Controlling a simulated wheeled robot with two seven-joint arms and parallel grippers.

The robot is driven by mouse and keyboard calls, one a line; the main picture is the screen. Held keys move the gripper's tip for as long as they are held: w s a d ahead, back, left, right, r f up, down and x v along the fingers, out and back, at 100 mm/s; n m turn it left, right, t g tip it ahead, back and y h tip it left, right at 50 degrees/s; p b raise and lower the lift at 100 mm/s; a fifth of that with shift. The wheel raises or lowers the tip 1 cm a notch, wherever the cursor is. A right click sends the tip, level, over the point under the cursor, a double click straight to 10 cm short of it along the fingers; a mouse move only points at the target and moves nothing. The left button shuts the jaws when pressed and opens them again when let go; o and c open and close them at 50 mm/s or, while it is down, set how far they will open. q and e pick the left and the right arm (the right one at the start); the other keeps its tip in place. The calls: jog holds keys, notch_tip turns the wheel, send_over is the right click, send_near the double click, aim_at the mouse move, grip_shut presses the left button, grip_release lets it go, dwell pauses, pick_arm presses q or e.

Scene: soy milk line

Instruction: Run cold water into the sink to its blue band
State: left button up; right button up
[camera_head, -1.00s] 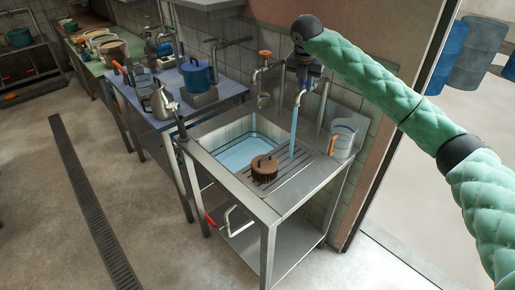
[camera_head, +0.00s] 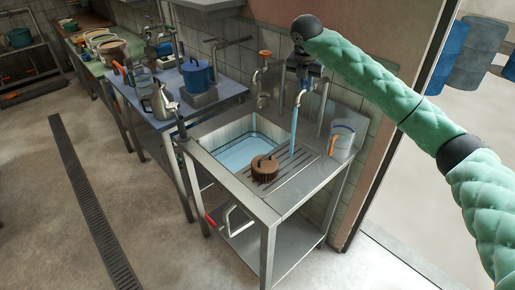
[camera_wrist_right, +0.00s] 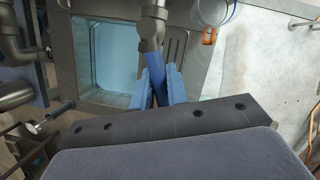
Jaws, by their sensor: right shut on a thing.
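The steel sink basin (camera_head: 213,138) holds pale blue water (camera_head: 240,155). A blue band (camera_head: 262,131) runs around its inner wall, just above the water surface on the far side. A blue stream (camera_head: 294,130) runs down from the right-hand tap (camera_head: 302,96); its foot is beside the basin's right edge and the ribbed board. My right gripper (camera_head: 303,66) is at the top of this tap. My left gripper is not in view.
A brown lidded round object (camera_head: 264,170) sits at the basin's right edge. A clear jug (camera_head: 342,140) with an orange handle stands on the board. Another tap (camera_head: 264,72) with an orange-red top is left.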

dwell(0.3)
jog(key=n+b, duration=0.1)
jog(key=d+n+b, duration=0.1)
jog(key=shift+s+d+f+y+b, duration=0.1)
jog(key=shift+d+f+y+b, duration=0.05)
jog(key=shift+f+y+b, duration=0.15)
jog(key=n, duration=0.1)
jog(key=d+n+b, duration=0.1)
jog(key=shift+s+d+r+n+y, duration=0.1)
jog(key=shift+s+r+n+y, duration=0.05)
jog(key=shift+r+n+y, duration=0.2)
jog(key=shift+f+b, duration=0.1)
jog(key=shift+b, duration=0.2)
